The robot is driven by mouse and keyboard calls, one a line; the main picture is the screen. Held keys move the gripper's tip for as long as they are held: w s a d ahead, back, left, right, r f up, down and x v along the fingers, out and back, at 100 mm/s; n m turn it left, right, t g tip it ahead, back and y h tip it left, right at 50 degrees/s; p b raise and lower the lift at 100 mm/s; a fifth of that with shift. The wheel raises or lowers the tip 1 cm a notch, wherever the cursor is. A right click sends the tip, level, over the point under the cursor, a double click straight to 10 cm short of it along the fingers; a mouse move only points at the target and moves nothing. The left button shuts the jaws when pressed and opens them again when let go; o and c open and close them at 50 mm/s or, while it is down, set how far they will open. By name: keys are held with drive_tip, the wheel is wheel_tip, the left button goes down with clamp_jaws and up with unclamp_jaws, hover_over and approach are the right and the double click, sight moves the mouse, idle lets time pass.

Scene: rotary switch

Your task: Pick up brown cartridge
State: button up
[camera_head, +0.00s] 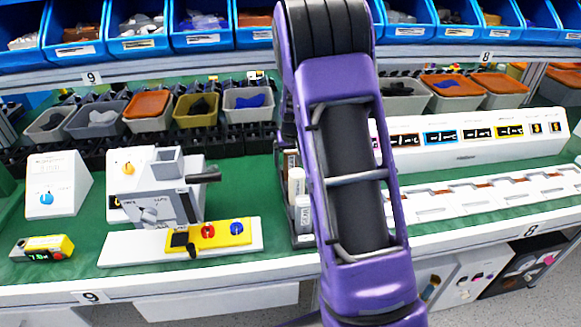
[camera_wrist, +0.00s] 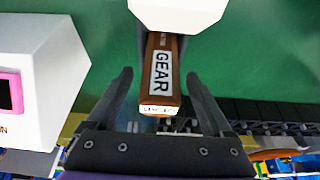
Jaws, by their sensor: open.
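In the wrist view, a brown cartridge (camera_wrist: 161,92) with white "GEAR" labels lies between the two dark fingers of my gripper (camera_wrist: 159,73). My gripper is open, with a visible gap on each side of the cartridge. The cartridge's far end meets or goes under a white block (camera_wrist: 180,12); I cannot tell whether it is seated in it.
In the wrist view, a white housing (camera_wrist: 40,70) with a pink-framed panel stands close on the left. In the head view, a white slotted row (camera_head: 480,200) lies right of my arm. A grey press (camera_head: 165,195) stands left. Bins (camera_head: 147,105) line the back.

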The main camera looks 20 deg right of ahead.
clamp_jaws()
idle(0.4)
